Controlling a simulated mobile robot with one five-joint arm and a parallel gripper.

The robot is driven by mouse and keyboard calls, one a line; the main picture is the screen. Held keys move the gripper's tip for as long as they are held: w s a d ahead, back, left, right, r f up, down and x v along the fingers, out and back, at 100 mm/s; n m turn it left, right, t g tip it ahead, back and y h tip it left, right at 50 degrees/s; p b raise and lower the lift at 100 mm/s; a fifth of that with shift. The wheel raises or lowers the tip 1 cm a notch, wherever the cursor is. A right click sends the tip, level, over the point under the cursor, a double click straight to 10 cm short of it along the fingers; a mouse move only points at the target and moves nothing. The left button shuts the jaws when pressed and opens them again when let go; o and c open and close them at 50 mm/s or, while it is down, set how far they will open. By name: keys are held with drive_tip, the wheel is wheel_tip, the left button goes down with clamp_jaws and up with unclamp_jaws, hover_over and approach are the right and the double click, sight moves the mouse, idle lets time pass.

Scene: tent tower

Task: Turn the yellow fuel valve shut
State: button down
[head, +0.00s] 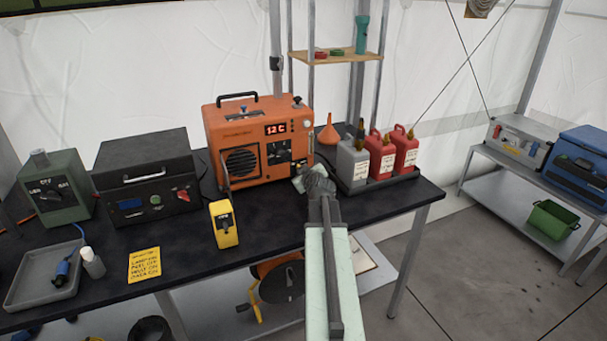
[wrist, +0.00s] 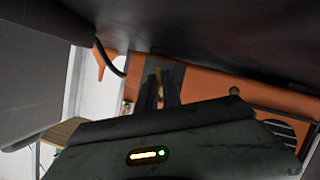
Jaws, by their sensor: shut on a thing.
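The orange heater (head: 262,140) stands on the black table with a lit red display. My gripper (head: 316,182) is low by the heater's right front corner and hides part of it. In the wrist view, which looks upside down, my gripper (wrist: 159,88) has its fingers close together at the orange heater body (wrist: 205,85). A small yellow piece, which looks like the fuel valve handle (wrist: 158,74), shows between the fingertips. My gripper is shut on it. Its turn angle cannot be made out. The valve is hidden in the head view.
Red and grey fuel cans (head: 382,158) stand in a tray to the right, with an orange funnel (head: 329,130) behind my gripper. A yellow box with a dark knob (head: 226,226) stands at the table's front. A dark case (head: 147,180) is left of the heater.

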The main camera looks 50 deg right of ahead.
drive_tip(key=shift+w+n+h+b, duration=0.1)
drive_tip(key=shift+n+h+b, duration=0.75)
drive_tip(key=shift+n, duration=0.45)
drive_tip(key=c, duration=1.5)
unclamp_jaws()
drive_tip(key=shift+a, duration=0.15)
